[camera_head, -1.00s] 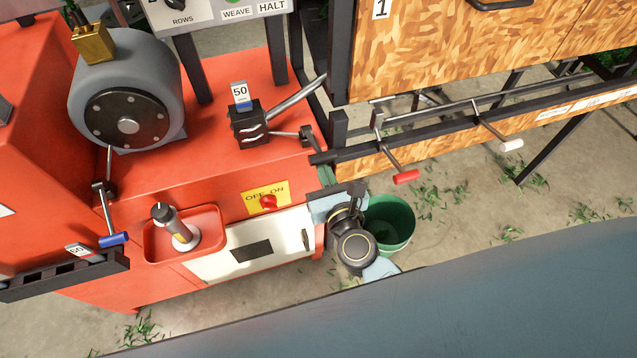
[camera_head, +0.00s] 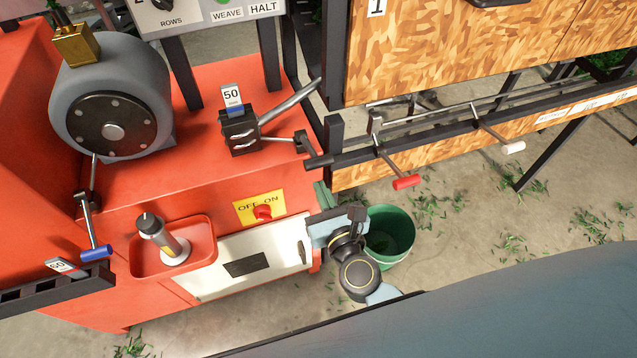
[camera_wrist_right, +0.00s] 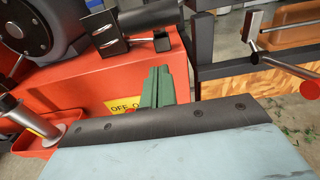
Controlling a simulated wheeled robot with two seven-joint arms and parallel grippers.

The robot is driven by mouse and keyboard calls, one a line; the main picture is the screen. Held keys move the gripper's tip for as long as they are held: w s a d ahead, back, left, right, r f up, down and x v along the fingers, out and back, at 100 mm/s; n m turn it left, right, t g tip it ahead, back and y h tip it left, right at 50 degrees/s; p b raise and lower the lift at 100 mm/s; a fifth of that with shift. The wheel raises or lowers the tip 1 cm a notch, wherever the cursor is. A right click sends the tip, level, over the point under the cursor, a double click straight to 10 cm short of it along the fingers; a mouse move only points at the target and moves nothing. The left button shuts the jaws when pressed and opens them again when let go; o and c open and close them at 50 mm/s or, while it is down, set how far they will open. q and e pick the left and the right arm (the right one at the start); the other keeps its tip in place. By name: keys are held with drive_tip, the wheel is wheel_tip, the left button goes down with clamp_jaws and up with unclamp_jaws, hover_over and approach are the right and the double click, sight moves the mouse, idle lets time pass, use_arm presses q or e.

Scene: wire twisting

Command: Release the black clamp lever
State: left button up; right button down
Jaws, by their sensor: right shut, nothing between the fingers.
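The black clamp lever (camera_head: 318,162) is a thin metal rod with a black end block and a black grip, on the right side of the clamp box (camera_head: 240,135) marked 50. The clamp box also shows in the right wrist view (camera_wrist_right: 106,38). My right gripper (camera_head: 321,192) has green fingers, shut and empty. It is just below the black grip in the head view, apparently apart from it. In the right wrist view the shut fingers (camera_wrist_right: 158,86) point towards the red machine. My left gripper is not in view.
A red handle (camera_head: 406,182) and a white handle (camera_head: 513,148) hang from the rail at right. A red switch (camera_head: 263,212) is on the machine front. A blue-handled crank (camera_head: 96,254) is at left. A green bucket (camera_head: 389,236) stands on the floor behind my right wrist.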

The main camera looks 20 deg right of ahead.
drive_tip(key=s+r, duration=0.1)
drive_tip(key=s, duration=0.6)
drive_tip(key=shift+s+d+r+b, duration=0.15)
drive_tip(key=shift+s+b, duration=0.15)
drive_tip(key=shift+b, duration=0.1)
